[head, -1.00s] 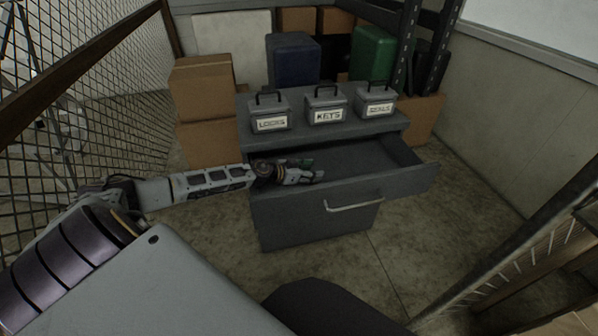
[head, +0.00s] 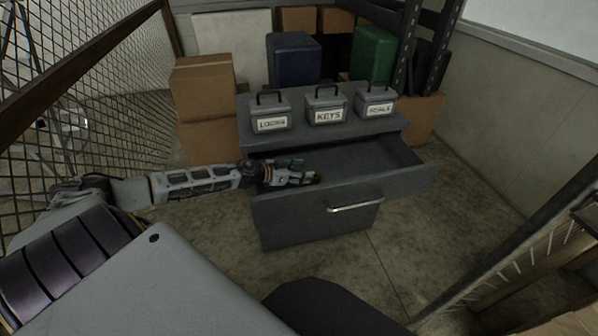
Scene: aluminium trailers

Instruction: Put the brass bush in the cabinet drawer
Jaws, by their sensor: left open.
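The grey cabinet (head: 300,222) stands ahead of me, and its top drawer (head: 385,192) is pulled open toward me. My left arm reaches in from the left, and my left gripper (head: 312,178) is over the left part of the open drawer, at its front wall. The gripper is open. I cannot make out a brass bush; anything at the fingertips is too small and dark to tell. The visible drawer floor to the right of the gripper looks empty. My right gripper is not in view.
Three grey boxes labelled LOCKS (head: 270,122), KEYS (head: 327,116) and a third, blurred word (head: 376,109) stand on the cabinet top. Cardboard boxes (head: 203,92) are stacked behind left. A mesh fence (head: 110,110) runs along the left. The floor right of the cabinet is clear.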

